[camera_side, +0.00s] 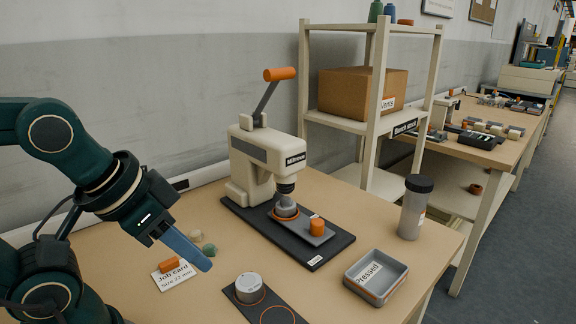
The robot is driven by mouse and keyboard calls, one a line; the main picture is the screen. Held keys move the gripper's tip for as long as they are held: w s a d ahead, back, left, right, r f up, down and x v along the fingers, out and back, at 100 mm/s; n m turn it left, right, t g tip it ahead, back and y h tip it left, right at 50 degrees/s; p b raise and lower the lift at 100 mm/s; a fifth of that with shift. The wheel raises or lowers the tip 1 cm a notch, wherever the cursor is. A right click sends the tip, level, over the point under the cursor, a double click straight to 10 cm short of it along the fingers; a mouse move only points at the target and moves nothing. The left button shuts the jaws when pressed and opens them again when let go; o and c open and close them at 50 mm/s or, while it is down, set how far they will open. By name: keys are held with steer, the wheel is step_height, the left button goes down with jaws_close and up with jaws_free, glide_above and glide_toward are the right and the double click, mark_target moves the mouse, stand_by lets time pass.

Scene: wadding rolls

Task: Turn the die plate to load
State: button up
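The cream press (258,155) stands on a black base (318,254) on the table, with its orange-tipped lever (280,74) raised. The die plate (302,228) is a grey bar lying on that base. One end, with an orange-ringed round die (286,209), is under the press head; the other end, with an orange knob (317,226), points out to the front right. My gripper (208,265) is left of the press, above the table and apart from the plate. Its blue fingers overlap in this view, so their opening is hidden.
A grey tray (350,277) labelled "Pressed" and a dark-capped clear jar (414,208) stand at the right. A round grey tin (248,288) sits on a black mat (290,302) in front.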

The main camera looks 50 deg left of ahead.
steer(key=o, duration=0.5)
steer(key=shift+w+d, duration=0.15)
steer(key=shift+o, duration=0.3)
steer(key=w+d+n+g+h, duration=0.3)
steer(key=w+d+n+h, duration=0.1)
steer(key=w+n, duration=0.3)
steer(key=shift+f+h, duration=0.15)
steer(key=shift+h, duration=0.25)
steer(key=n+t+h, duration=0.3)
steer(key=n+h, duration=0.2)
steer(key=n, duration=0.8)
glide_above(313, 221)
steer(key=s+d, duration=0.5)
steer(key=s, duration=0.3)
step_height(313, 221, down, 5)
steer(key=w+a+f+n+t, duration=0.1)
steer(key=a+n, duration=0.1)
steer(key=w+a+f+n+t, duration=0.1)
steer(key=w+a+f+n, duration=0.1)
steer(key=a, duration=0.1)
steer(key=w+a+f+n+t, duration=0.1)
steer(key=w+a+f+n, duration=0.1)
steer(key=shift+w+a+f+n+t, duration=0.1)
steer(key=shift+a+f+n+t, duration=0.1)
steer(key=shift+n+t, duration=0.2)
steer(key=shift+w+f, duration=0.15)
steer(key=shift+w, duration=0.05)
steer(key=shift+x, duration=2.4)
jaws_close()
